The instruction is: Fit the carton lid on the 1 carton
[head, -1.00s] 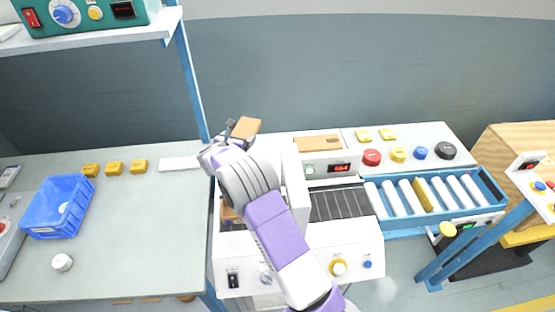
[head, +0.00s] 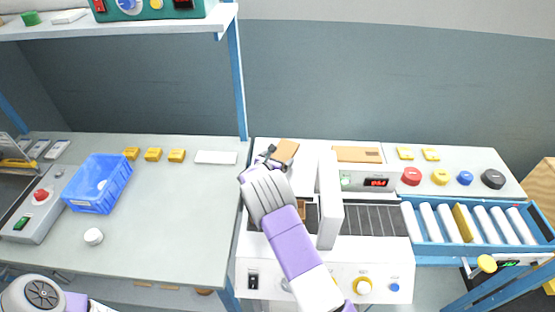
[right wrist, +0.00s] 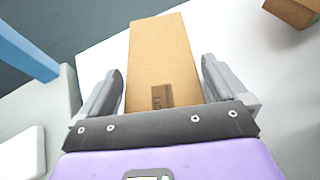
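My right gripper (head: 272,158) is shut on a brown cardboard piece (head: 286,150), which looks like the carton lid. In the right wrist view the piece (right wrist: 162,65) sits between the two fingers (right wrist: 162,88), with a dark printed mark at its near end. It is held above the white machine top. Brown cardboard, likely the carton (head: 308,213), shows in the machine bay beside my right arm, mostly hidden by the arm and a white upright panel. My left arm shows at the bottom left of the head view; its gripper is out of view.
The white upright panel (head: 330,205) stands close right of my right arm. A tan flat piece (head: 357,154) lies on the machine behind it. A blue shelf post (head: 237,85) rises at the left. A roller conveyor (head: 425,222) lies right. The grey table's middle (head: 180,225) is clear.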

